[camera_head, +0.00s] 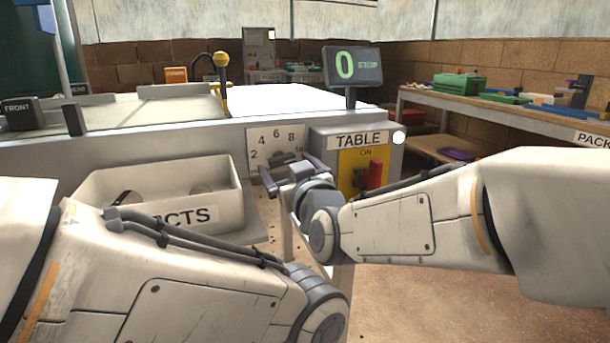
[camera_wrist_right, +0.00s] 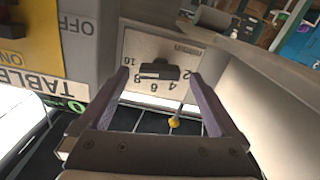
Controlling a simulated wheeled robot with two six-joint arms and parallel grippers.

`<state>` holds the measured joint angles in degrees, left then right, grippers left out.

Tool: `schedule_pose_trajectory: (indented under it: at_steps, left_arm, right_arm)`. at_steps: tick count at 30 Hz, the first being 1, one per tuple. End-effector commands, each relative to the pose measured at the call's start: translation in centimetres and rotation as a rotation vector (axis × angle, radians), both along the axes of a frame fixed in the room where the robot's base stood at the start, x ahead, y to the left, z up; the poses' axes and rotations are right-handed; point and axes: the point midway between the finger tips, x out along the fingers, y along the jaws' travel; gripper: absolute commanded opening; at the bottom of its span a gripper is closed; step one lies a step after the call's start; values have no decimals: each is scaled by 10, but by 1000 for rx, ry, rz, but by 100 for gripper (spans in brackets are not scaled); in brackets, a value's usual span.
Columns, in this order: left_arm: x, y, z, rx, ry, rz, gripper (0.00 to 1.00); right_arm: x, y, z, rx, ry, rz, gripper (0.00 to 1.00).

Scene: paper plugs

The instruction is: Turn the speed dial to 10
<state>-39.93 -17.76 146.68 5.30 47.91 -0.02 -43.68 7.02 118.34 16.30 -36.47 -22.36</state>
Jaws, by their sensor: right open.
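The speed dial's pale plate (camera_head: 263,138) is on the front of the machine, marked 2 to 10. Its dark knob (camera_wrist_right: 158,72) appears in the right wrist view as a bar between my fingers; which number it points to is unclear. The display (camera_head: 352,67) shows a green 0; its smaller text is hard to read. My right gripper (camera_head: 287,168) is open in front of the dial, one finger on each side of the knob (camera_wrist_right: 160,76). I see no contact with it. My left arm is at the lower left; its gripper does not show.
Right of the dial is a grey TABLE box (camera_head: 360,139) with a yellow panel and red switch handle (camera_head: 374,178). A pale open bin (camera_head: 200,216) stands to the left. A workbench (camera_head: 500,118) with green trays is at the right.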

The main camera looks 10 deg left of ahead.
Motion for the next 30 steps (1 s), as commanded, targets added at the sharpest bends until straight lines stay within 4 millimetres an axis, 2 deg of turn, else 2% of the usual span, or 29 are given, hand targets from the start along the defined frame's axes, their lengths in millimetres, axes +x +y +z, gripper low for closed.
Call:
schedule_pose_trajectory:
  at_steps: [6, 13, 26, 29, 30]
  left_arm:
    - [0, 0, 12, 0, 0, 0, 50]
    - [0, 0, 18, 0, 0, 0, 50]
    - [0, 0, 18, 0, 0, 0, 50]
    - [0, 0, 18, 0, 0, 0, 50]
    - [0, 0, 18, 0, 0, 0, 50]
  right_arm:
    - [-38, -25, 3, 1, 1, 1, 98]
    - [-66, -44, 1, 1, 2, 1, 98]
    - [-71, -49, -1, -1, 3, 0, 98]
    - [-65, -56, -11, -19, 36, -14, 98]
    - [-60, -64, -21, -37, 67, -26, 98]
